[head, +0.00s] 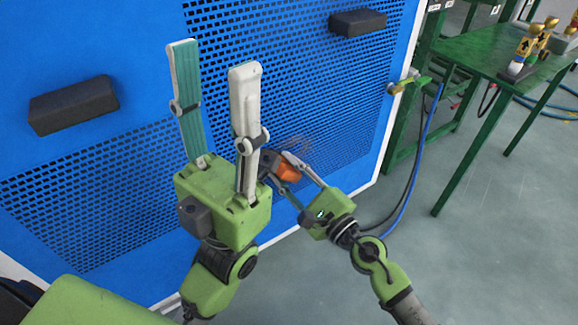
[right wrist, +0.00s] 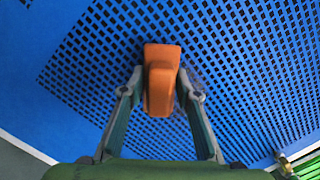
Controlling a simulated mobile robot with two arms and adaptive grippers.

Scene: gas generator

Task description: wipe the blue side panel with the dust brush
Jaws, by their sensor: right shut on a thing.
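The blue side panel (head: 135,45) fills the left and middle of the head view, with perforated grilles; it also fills most of the right wrist view (right wrist: 60,85). My right gripper (head: 281,173) is shut on the dust brush (head: 288,172), whose orange body shows between the fingers in the right wrist view (right wrist: 162,80). The brush is at the lower grille; its bristles are hidden, so I cannot tell whether they touch. A faint brownish smudge (head: 296,145) shows on the grille beside it. My left gripper (head: 214,60) is open and empty, fingers pointing up, in front of the panel.
Two black handles, one at left (head: 73,104) and one at upper right (head: 357,22), stick out from the panel. A brass valve (head: 403,83) with hoses is at its right edge.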

